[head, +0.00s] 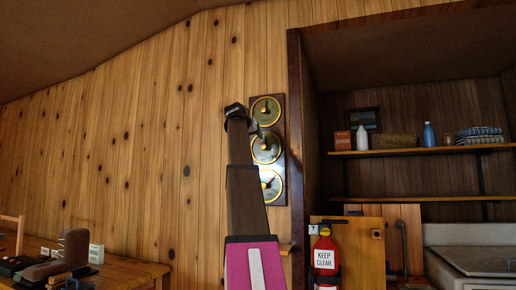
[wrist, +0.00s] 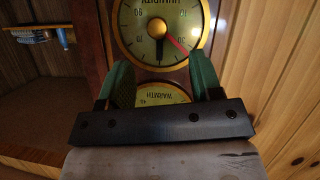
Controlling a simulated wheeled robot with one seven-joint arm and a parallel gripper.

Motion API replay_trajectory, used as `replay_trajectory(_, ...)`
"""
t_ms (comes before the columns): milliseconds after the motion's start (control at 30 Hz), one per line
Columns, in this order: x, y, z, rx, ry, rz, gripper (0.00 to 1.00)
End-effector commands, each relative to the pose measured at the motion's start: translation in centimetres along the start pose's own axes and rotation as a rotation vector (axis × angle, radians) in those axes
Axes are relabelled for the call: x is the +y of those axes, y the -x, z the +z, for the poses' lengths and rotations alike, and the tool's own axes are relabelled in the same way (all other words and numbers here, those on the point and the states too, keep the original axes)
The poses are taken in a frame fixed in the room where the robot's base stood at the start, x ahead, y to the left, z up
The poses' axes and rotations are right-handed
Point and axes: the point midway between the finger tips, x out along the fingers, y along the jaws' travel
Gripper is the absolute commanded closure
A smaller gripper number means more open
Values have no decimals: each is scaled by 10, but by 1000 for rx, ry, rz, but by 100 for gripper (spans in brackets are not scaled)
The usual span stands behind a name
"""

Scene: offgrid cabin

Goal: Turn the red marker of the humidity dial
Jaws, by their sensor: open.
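The humidity dial (wrist: 158,28) shows upside down in the wrist view, a pale face in a brass rim, its top cut off by the picture edge. Its red marker (wrist: 178,46) is a thin line slanting from near the centre toward the 30 mark. A black needle (wrist: 159,48) points down in the picture. My gripper (wrist: 162,72) is open and empty, its green fingers on either side of the dial's lower rim in the picture. In the head view my gripper (head: 254,126) is at the dial panel, partly hidden behind my arm.
The dark dial panel (head: 281,150) carries three stacked dials on a plank wall. The warmth dial (wrist: 163,94) shows partly between my fingers. To the right are a shelf (head: 420,151) with bottles and boxes, and a red extinguisher (head: 325,254). A wooden table (head: 115,272) stands at left.

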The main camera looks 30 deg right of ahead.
Motion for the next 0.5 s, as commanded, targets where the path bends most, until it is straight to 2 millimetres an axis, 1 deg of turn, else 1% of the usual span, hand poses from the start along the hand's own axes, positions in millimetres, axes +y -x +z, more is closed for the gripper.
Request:
replay_trajectory(33,5,4,-6,5,-5,5,41)
replay_trajectory(167,9,3,-10,9,-9,10,41)
replay_trajectory(267,9,-8,-10,8,-9,10,41)
replay_trajectory(367,8,-24,-10,8,-8,9,41)
replay_trajectory(500,9,-50,-10,8,-8,9,41)
